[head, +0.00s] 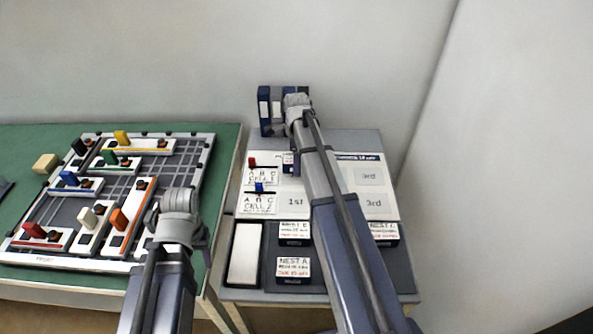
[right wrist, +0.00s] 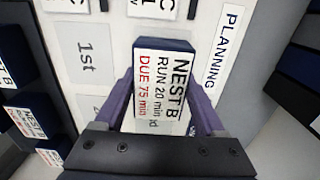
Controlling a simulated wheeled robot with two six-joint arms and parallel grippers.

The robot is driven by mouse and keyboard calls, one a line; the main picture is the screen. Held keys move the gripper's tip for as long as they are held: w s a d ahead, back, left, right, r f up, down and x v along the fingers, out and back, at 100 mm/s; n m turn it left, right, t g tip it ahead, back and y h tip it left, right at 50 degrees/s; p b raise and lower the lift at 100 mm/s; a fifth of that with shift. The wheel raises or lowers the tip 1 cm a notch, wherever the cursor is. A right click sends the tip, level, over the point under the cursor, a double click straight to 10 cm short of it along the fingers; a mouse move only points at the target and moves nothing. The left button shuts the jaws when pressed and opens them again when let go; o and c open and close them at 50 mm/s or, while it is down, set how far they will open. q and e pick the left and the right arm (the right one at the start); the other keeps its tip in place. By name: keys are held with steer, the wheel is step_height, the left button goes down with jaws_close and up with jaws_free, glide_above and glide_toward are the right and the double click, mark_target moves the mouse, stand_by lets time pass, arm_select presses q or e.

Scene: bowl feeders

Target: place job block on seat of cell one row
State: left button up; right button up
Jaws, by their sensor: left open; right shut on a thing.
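The job block (right wrist: 163,85) is dark blue with a white label reading NEST B, RUN 20 min, DUE 75 min. My right gripper (right wrist: 163,100) is shut on it, one finger on each side. It is over the white planning board (head: 270,222); in the head view my right arm hides most of that spot. The cell one row (head: 262,177) is marked A B C with a red peg. A grey seat marked 1st (right wrist: 88,55) lies left of the block in the wrist view. My left gripper (head: 185,222) is open and empty near the board's left; its fingertips are hardly visible.
Other labelled blocks stand at the front, among them one marked NEST A (head: 293,268), and one at the right (head: 384,231). A white tray (head: 245,255) lies at the left front. Dark blue binders (head: 270,108) stand behind. A green table (head: 225,142) holds a peg-and-track board (head: 205,150).

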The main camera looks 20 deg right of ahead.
arm_select(q)
steer(key=shift+f+b, duration=1.25)
steer(key=shift+f, duration=0.35)
arm_select(e)
steer(key=shift+f, duration=1.65)
arm_select(q)
steer(key=shift+f, duration=0.25)
arm_select(e)
steer(key=shift+f, duration=0.2)
steer(key=o, duration=1.5)
arm_select(q)
steer(key=shift+r, duration=0.1)
arm_select(e)
steer(key=shift+r, duration=0.1)
